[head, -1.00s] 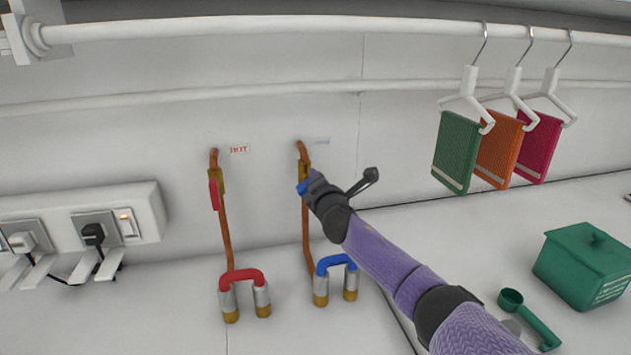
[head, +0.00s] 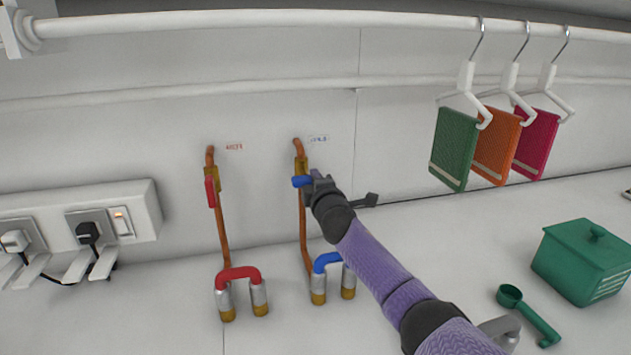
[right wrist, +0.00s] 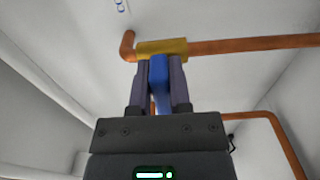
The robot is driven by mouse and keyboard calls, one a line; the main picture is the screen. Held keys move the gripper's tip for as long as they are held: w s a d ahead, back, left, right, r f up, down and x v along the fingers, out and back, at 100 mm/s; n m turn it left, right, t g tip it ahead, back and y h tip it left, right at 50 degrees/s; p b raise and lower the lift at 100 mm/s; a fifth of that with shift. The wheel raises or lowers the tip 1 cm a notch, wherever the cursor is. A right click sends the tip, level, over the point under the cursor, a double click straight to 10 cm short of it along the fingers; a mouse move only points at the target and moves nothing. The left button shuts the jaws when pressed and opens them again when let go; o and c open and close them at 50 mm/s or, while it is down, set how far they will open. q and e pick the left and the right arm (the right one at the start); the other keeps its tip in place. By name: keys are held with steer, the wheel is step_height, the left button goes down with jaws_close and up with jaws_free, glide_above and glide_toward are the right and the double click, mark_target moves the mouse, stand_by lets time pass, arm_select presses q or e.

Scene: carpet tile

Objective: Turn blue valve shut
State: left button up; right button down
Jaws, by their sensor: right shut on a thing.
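The blue valve handle (head: 300,182) sits on a brass valve body (head: 301,165) on the right-hand copper pipe. In the head view the handle points sideways, across the pipe. My right gripper (head: 313,182) is at the handle, reaching in from the lower right. In the right wrist view the blue handle (right wrist: 158,80) lies between the two fingers of my right gripper (right wrist: 160,85), which are shut on it, just below the brass body (right wrist: 162,48). My left gripper is not in view.
A red valve handle (head: 210,192) hangs along the left copper pipe. Red (head: 238,274) and blue (head: 332,262) hose bends stand below. A power strip (head: 80,225) is at left. Hanging cloths (head: 454,148), a green box (head: 585,262) and a green scoop (head: 528,315) are at right.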

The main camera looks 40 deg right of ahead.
stand_by(0.4)
steer(key=c, duration=0.7)
jaws_free()
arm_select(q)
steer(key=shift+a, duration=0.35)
arm_select(e)
steer(key=shift+o, duration=0.7)
steer(key=shift+s+a, duration=0.2)
steer(key=shift+s, duration=0.1)
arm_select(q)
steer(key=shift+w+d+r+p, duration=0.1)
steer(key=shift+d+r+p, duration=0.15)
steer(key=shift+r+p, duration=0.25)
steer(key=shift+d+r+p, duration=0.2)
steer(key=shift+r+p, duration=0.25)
arm_select(e)
steer(key=v, duration=0.9)
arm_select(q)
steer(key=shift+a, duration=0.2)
arm_select(e)
steer(key=shift+s, duration=0.1)
